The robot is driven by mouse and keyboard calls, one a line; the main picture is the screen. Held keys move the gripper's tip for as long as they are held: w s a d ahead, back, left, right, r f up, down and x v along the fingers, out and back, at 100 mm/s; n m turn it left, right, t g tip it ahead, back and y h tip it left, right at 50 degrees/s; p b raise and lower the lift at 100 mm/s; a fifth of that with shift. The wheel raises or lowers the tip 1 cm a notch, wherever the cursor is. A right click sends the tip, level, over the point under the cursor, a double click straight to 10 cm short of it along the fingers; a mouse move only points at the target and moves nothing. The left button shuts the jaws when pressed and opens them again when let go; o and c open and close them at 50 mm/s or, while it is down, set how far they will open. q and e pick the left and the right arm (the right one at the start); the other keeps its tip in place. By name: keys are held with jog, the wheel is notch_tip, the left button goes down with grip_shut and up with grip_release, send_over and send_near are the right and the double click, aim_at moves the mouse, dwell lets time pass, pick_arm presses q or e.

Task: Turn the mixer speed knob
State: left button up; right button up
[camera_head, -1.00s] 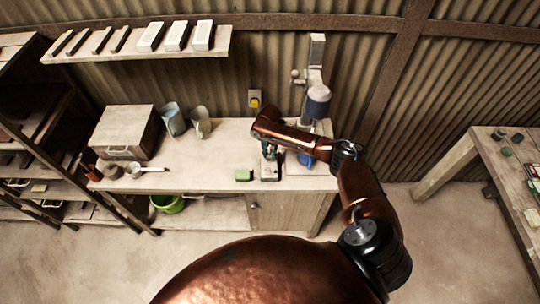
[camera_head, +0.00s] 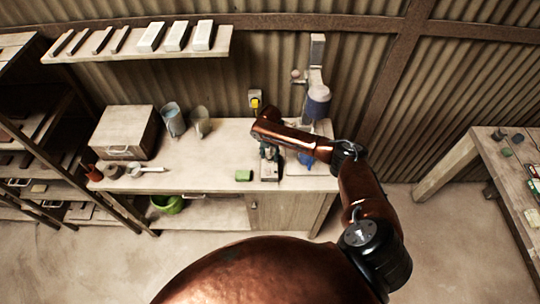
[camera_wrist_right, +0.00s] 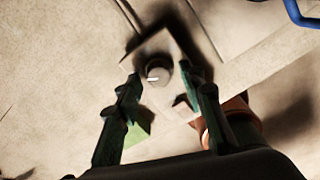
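The speed knob (camera_wrist_right: 158,74) is a small round grey knob with a pale mark, on top of a light control box (camera_wrist_right: 165,50). In the head view the control box (camera_head: 269,172) sits near the bench's front edge, and my gripper partly covers it. My right gripper (camera_head: 268,152) is over the box, pointing down. In the right wrist view its dark green fingers (camera_wrist_right: 160,75) are apart, one on each side of the knob; I cannot tell whether they touch it. The mixer (camera_head: 317,100) stands behind my forearm. My left gripper is out of view.
A green block (camera_head: 243,175) lies left of the control box. A blue container (camera_head: 306,159) is to its right, partly behind my arm. Jugs (camera_head: 173,120) and a wooden box (camera_head: 124,132) stand farther left. The bench (camera_head: 212,165) is bare between them.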

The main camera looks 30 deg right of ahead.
aim_at(270, 157)
jog(key=shift+w, duration=0.1)
jog(key=shift+d+r, duration=0.1)
jog(key=shift+r, duration=0.15)
notch_tip(270, 157, up, 12)
jog(key=shift+f, duration=0.25)
jog(key=shift+f, duration=0.1)
dwell(0.4)
